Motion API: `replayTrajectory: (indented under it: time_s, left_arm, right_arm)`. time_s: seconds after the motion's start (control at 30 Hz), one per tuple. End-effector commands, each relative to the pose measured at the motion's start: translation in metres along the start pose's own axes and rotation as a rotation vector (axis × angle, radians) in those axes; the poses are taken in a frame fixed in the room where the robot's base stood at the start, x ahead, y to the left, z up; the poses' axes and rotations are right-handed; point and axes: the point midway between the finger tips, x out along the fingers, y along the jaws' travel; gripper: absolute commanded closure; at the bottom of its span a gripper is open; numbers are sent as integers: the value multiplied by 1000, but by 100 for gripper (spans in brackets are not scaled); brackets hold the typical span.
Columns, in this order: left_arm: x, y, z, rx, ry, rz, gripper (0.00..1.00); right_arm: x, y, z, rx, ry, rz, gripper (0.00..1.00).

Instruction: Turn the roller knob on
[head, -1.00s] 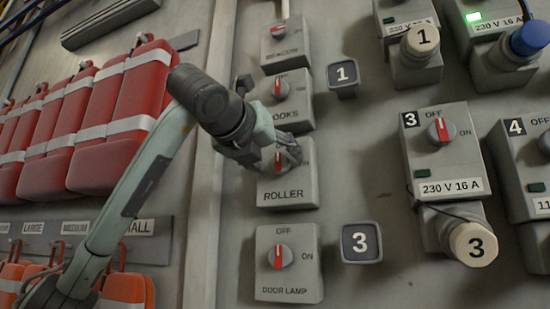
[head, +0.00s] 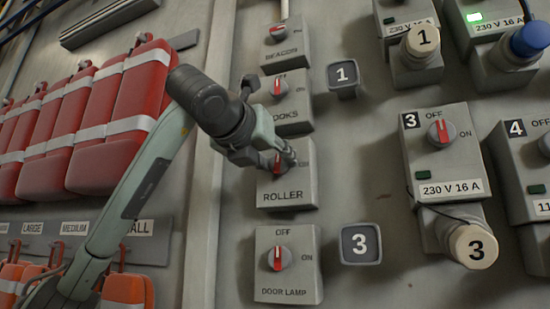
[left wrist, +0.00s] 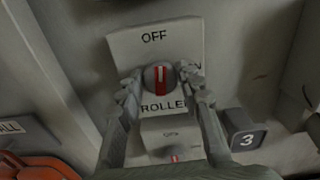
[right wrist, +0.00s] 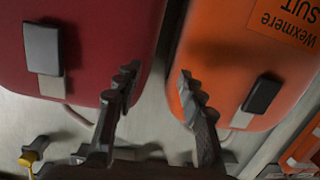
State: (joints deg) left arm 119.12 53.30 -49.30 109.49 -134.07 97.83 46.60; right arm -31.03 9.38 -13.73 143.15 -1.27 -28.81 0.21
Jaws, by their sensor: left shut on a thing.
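The roller switch box (head: 290,190) is a grey box on the wall, with its round grey knob (head: 276,166) partly hidden behind my left gripper (head: 272,158). In the left wrist view the knob (left wrist: 158,78) shows a red and white pointer standing upright toward OFF. ON is partly covered by a finger. The fingers of my left gripper (left wrist: 157,84) are shut on the knob, one on each side. My right gripper (right wrist: 156,78) is open and empty in the right wrist view, in front of red and orange cases; it is not in the head view.
The hooks box (head: 290,118) and beacon box (head: 286,50) are above the roller box, and the door lamp box (head: 310,285) is below. Number plates 1 (head: 344,75) and 3 (head: 361,243) are to the right. Red padded cases (head: 125,115) hang at left.

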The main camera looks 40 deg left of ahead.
Motion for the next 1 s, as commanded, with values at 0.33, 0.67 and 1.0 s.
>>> replayTrajectory:
  time_s: [0.33, 0.67, 1.0]
  left_arm:
    - [0, -1, 2, 310, 0, 1, 94]
    - [0, -2, 2, 623, 0, 0, 94]
    - [0, -3, 1, 946, 0, 0, 94]
  right_arm:
    - [-12, 27, 49, -29, -259, 55, 60]
    - [-49, 61, 107, -45, -583, 129, 60]
    - [-118, 96, 155, -40, -948, 224, 60]
